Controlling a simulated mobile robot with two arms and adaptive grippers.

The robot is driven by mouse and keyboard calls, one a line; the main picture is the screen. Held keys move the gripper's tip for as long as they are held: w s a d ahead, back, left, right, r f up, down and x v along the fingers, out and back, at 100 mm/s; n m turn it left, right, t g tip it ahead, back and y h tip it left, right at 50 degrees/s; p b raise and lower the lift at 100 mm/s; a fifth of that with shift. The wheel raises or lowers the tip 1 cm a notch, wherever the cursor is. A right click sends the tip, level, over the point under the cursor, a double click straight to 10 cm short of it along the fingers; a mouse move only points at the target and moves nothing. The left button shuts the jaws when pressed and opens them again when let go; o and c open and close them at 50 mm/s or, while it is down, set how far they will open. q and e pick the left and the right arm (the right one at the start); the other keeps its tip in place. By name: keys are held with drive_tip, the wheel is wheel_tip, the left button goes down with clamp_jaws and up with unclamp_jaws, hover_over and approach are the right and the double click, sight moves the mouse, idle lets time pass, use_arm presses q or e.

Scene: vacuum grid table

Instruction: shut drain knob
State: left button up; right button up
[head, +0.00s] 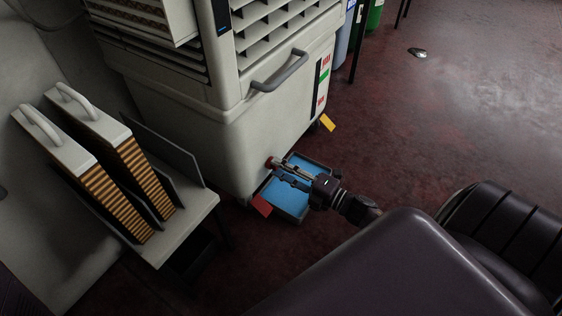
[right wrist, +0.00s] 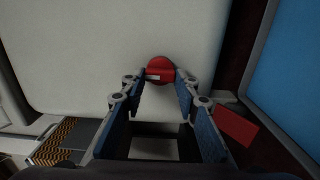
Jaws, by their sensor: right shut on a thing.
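The red drain knob (head: 271,163) sits low on the front of the pale cabinet (head: 225,140). In the right wrist view the knob (right wrist: 161,69) is round and red, with a pale mark on it. My right gripper (head: 278,166) reaches it from the right, above a blue-bottomed tray. In the right wrist view the fingertips of my right gripper (right wrist: 162,76) are on either side of the knob and shut on it. The fingers hide part of the knob's sides. My left gripper is not in view.
The tray (head: 292,214) stands on the floor under the knob, with a red tag (head: 262,205) near its left side. A yellow tag (head: 328,122) is at the cabinet's right corner. A low stand (head: 185,232) with slotted panels is at left. Open floor lies to the right.

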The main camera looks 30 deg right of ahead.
drive_tip(key=shift+f, duration=0.1)
drive_tip(key=o, duration=1.1)
drive_tip(key=shift+o, duration=0.2)
drive_tip(key=v, duration=1.2)
drive_tip(key=shift+s+d, duration=0.1)
